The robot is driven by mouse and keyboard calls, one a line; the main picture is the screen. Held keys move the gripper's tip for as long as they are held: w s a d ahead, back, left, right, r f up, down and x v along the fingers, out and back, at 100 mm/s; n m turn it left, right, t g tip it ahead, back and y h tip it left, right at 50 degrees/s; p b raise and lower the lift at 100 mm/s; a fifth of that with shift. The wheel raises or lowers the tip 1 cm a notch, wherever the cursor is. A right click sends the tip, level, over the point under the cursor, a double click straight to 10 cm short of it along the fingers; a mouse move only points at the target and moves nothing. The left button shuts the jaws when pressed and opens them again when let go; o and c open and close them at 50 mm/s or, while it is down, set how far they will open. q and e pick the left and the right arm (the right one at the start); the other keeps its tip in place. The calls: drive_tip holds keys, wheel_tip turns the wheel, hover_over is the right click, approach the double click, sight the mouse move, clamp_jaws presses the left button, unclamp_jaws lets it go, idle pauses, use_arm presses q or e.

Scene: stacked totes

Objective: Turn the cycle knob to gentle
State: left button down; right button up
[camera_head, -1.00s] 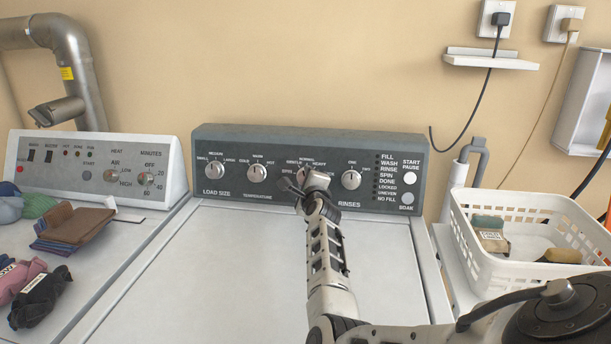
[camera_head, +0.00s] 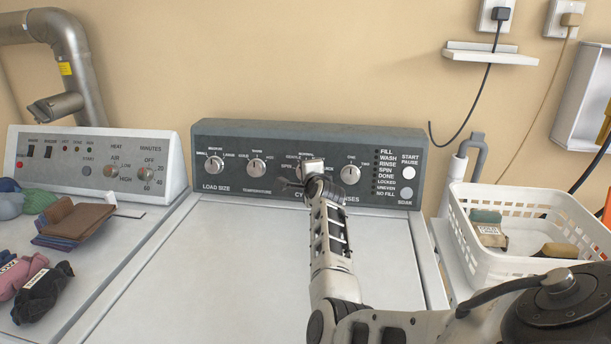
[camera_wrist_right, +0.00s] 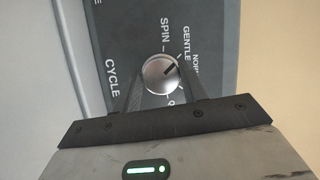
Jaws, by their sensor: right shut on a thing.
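The cycle knob (camera_wrist_right: 161,74) is a round silver dial on the dark washer panel (camera_head: 225,140). In the right wrist view its dark pointer line aims up and right, roughly toward the GENTLE label (camera_wrist_right: 187,43); exact alignment is hard to tell. The SPIN label (camera_wrist_right: 165,28) is above it. My right gripper (camera_wrist_right: 160,88) is shut on the knob, one finger at each side. In the head view my right gripper (camera_head: 303,182) is at the panel and hides the knob. My left gripper is not in view.
The load size (camera_head: 214,166), temperature (camera_head: 257,168) and rinses (camera_head: 350,174) knobs flank it. The washer lid (camera_head: 220,260) is clear. A white basket (camera_head: 480,255) stands at the right. Folded cloths (camera_head: 75,222) lie on the dryer at the left.

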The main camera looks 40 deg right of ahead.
drive_tip(key=o, duration=1)
drive_tip(key=shift+s+a, duration=0.1)
drive_tip(key=shift+s+a, duration=0.15)
drive_tip(key=shift+s, duration=0.15)
drive_tip(key=b+v, duration=0.1)
drive_tip(key=v, duration=1.4)
drive_tip(key=shift+r, duration=0.1)
